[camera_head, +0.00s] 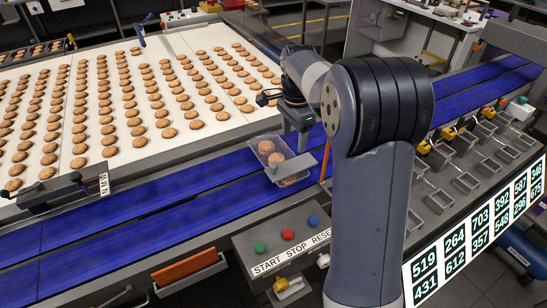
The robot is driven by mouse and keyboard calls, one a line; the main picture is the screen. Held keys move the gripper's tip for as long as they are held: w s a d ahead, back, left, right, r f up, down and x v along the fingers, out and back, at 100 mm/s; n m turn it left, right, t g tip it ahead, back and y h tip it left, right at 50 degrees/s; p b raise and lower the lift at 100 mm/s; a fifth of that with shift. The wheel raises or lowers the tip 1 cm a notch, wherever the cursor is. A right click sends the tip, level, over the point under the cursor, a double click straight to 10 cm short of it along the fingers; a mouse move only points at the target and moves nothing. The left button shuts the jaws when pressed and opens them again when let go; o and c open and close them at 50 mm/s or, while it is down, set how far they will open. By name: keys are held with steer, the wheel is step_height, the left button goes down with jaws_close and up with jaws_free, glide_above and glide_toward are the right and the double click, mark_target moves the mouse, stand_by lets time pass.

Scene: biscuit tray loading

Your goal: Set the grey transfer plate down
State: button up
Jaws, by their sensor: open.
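A thin grey plate (290,166), which looks like the transfer plate, lies slantwise over part of a clear tray (257,139). The tray sits at the blue conveyor and holds a few round biscuits (266,147). The plate hides part of the tray and its biscuits. My gripper (302,143) is open and points down just above the plate's upper side. Its fingertips are small and partly hidden, so I cannot tell whether they touch the plate.
Rows of biscuits (131,112) cover the white belt at the left. The blue conveyor (130,215) runs across the middle. In front stands a button box (287,240) marked START and STOP. An orange slab (188,266) is in a front holder. Small grey bins (440,200) line the right.

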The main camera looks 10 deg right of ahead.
glide_above(290, 166)
steer(key=f, duration=0.5)
steer(key=shift+s+a, duration=0.15)
steer(key=shift+s, duration=0.1)
steer(key=shift+w+f+p, duration=0.15)
steer(key=shift+f+p, duration=0.95)
steer(key=shift+f, duration=1.8)
steer(key=shift+c, duration=0.5)
steer(key=shift+r, duration=0.1)
steer(key=c, duration=0.8)
